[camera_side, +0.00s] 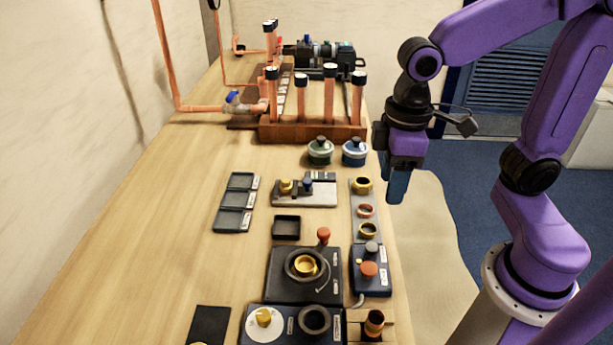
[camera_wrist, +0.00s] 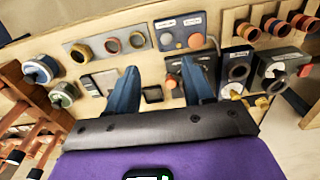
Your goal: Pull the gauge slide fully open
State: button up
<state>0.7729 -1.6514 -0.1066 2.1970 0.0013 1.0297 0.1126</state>
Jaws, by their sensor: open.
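A light grey plate (camera_side: 322,198) with a brass knob and a dark blue knob lies mid-table in the side view; it looks like the gauge slide, though I cannot read its label. In the wrist view the plate (camera_wrist: 103,82) shows partly, with my left-hand finger covering some of it. How far the slide stands open is too small to tell. My gripper (camera_side: 397,197) hangs with blue fingers down, to the right of the plate, near the table's right edge and apart from everything. In the wrist view my gripper (camera_wrist: 160,85) is open and empty.
A strip with copper and brass rings (camera_side: 365,222) lies between the plate and the table's right edge. Two lidded pots (camera_side: 320,152) and a wooden rack (camera_side: 310,130) with upright copper pipes stand behind. Small trays (camera_side: 236,202) lie left. The table's left side is clear.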

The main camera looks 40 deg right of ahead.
jog(key=w+a+r+m, duration=0.1)
jog(key=w+m, duration=0.2)
jog(key=w, duration=0.4)
jog(key=w+r+m, duration=0.2)
jog(key=w, duration=0.5)
jog(key=m, duration=0.4)
send_near(307, 180)
notch_tip(307, 180, down, 8)
jog(key=shift+a+f, duration=0.1)
jog(key=shift+f, duration=0.15)
